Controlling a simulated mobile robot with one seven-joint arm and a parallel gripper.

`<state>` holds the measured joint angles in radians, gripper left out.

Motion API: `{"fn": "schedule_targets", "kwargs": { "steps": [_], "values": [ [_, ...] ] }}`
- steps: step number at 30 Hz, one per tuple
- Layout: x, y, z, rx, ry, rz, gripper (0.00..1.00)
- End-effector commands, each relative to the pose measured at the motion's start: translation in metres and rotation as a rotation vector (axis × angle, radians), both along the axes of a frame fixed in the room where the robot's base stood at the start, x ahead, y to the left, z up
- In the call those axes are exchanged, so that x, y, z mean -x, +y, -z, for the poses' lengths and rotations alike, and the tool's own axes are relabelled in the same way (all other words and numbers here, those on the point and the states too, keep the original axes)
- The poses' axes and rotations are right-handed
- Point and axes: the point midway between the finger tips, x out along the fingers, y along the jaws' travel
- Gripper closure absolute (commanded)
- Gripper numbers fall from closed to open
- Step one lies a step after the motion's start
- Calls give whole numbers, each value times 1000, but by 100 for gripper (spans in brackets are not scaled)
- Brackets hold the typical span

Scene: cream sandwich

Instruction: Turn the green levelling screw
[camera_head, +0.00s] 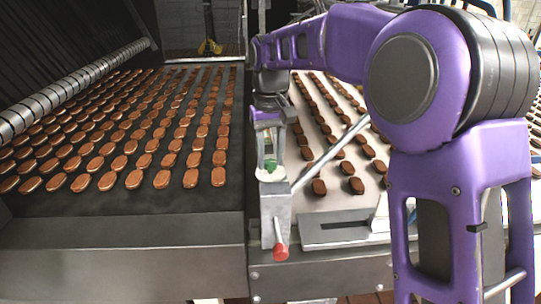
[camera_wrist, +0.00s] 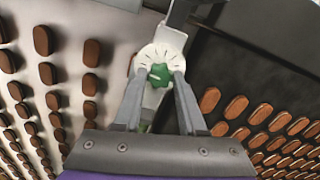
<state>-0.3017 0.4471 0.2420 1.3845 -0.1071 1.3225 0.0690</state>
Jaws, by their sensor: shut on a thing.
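The green levelling screw (camera_head: 270,165) sits on a white dial plate (camera_head: 272,176) on top of a metal block between the two conveyor belts. In the wrist view the screw (camera_wrist: 158,75) is a lobed green knob at the middle of the pale marked dial (camera_wrist: 163,53). My gripper (camera_head: 270,155) comes down on the screw from above. In the wrist view my gripper (camera_wrist: 160,78) has its two grey fingers on either side of the knob, shut on it. The fingertips hide the knob's sides.
A red-tipped handle (camera_head: 280,250) sticks out of the metal block (camera_head: 274,215) below the screw. A slanted metal rod (camera_head: 330,155) passes close on the right. Rows of brown biscuits cover the left belt (camera_head: 110,205) and the right belt (camera_head: 320,200).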

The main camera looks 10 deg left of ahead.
Motion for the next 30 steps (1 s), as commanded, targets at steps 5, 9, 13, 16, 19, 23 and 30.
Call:
{"fn": "schedule_targets", "kwargs": {
  "steps": [5,9,13,16,19,23,30],
  "values": [
    [0,-1,0,0,-1,1,54],
    [0,0,0,0,-1,1,30],
    [0,0,0,0,-1,0,30],
    [0,0,0,0,0,0,30],
    [0,0,-3,0,-1,0,30],
    [-1,0,-17,-1,-3,0,30],
    [-1,0,-73,-1,-5,0,30]
  ]
}}
